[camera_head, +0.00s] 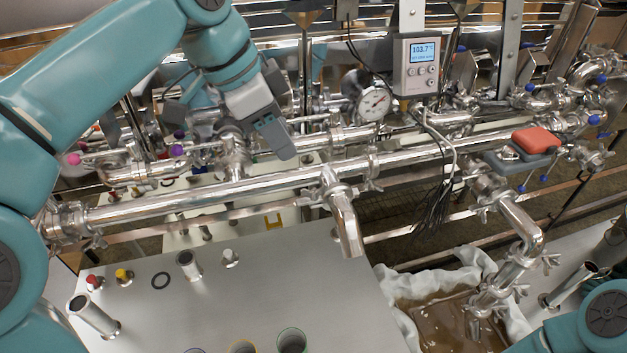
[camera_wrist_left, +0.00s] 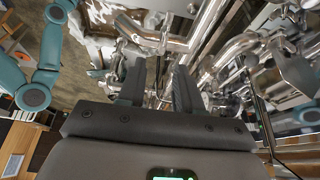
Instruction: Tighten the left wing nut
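Steel clamps with small wing nuts join the pipes. One wing nut (camera_head: 97,240) is on the clamp at the left end of the long pipe, and another wing nut (camera_head: 373,185) is at mid-pipe. I cannot tell which one the task calls left. My left gripper (camera_head: 277,145) points down and right above the long pipe (camera_head: 240,187), between those two clamps. In the left wrist view my left gripper (camera_wrist_left: 158,72) has its dark fingers apart, with shiny pipework behind the gap. No held object shows. My right gripper is out of view.
A dial gauge (camera_head: 375,102) and a grey display box (camera_head: 416,67) stand behind the pipe. A red block (camera_head: 536,140) lies at right. Loose fittings and a black ring (camera_head: 162,281) lie on the steel table (camera_head: 300,270). A brown-filled cloth-lined basin (camera_head: 440,325) is lower right.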

